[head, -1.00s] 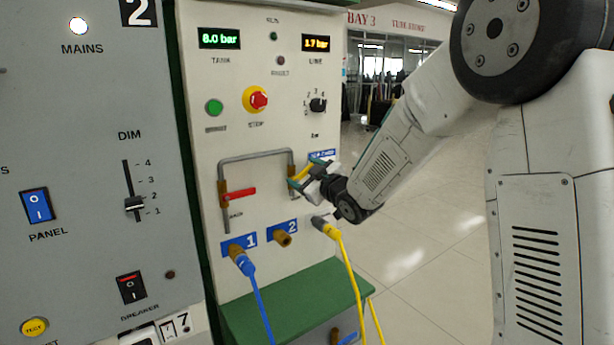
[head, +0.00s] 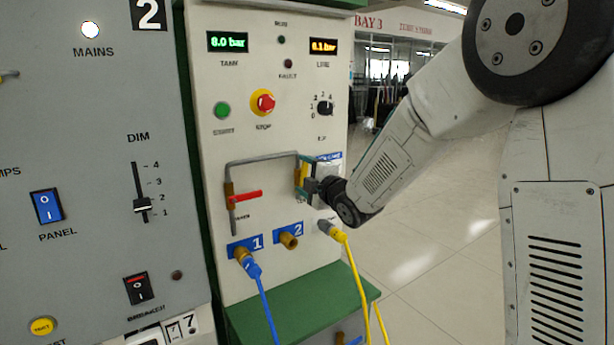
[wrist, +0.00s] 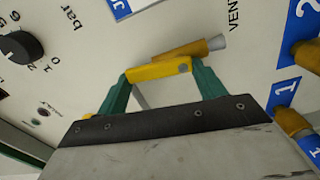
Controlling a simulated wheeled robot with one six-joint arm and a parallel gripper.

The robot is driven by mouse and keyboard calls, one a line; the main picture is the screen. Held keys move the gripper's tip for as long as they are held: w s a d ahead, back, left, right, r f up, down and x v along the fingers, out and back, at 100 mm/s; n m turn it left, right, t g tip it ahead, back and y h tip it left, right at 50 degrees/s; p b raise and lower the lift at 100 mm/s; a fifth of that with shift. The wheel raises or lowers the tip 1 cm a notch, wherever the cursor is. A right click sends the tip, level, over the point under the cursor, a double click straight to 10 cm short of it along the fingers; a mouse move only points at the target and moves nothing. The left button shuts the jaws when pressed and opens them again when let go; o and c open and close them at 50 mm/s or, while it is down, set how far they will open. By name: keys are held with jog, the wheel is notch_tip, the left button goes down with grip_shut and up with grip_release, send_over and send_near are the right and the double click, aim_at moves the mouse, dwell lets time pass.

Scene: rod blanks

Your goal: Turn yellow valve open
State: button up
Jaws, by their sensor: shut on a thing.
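The yellow valve handle (head: 303,171) is on the right leg of the grey pipe on the cream panel. It stands nearly upright there, roughly along the pipe. In the wrist view the yellow handle (wrist: 158,71) lies nearly parallel to the brass valve body (wrist: 190,50) behind it. My gripper (head: 306,183) is shut on the handle, with a green fingertip at each side of it in the wrist view (wrist: 160,76). The gripper hides part of the handle and the lower pipe in the head view. The LINE display (head: 323,46) shows what looks like 6.1 bar.
A red lever (head: 246,196) sits across the left pipe leg. Below are a blue hose (head: 262,300) on port 1, a bare brass port 2 (head: 288,241) and a yellow hose (head: 352,270). A red stop button (head: 264,102) is above. Open floor lies right.

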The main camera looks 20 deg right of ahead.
jog(key=shift+a+n, duration=0.15)
jog(key=shift+n, duration=0.65)
jog(key=o, duration=1)
jog(key=shift+s, duration=0.1)
jog(key=v, duration=0.7)
jog(key=shift+s, duration=0.35)
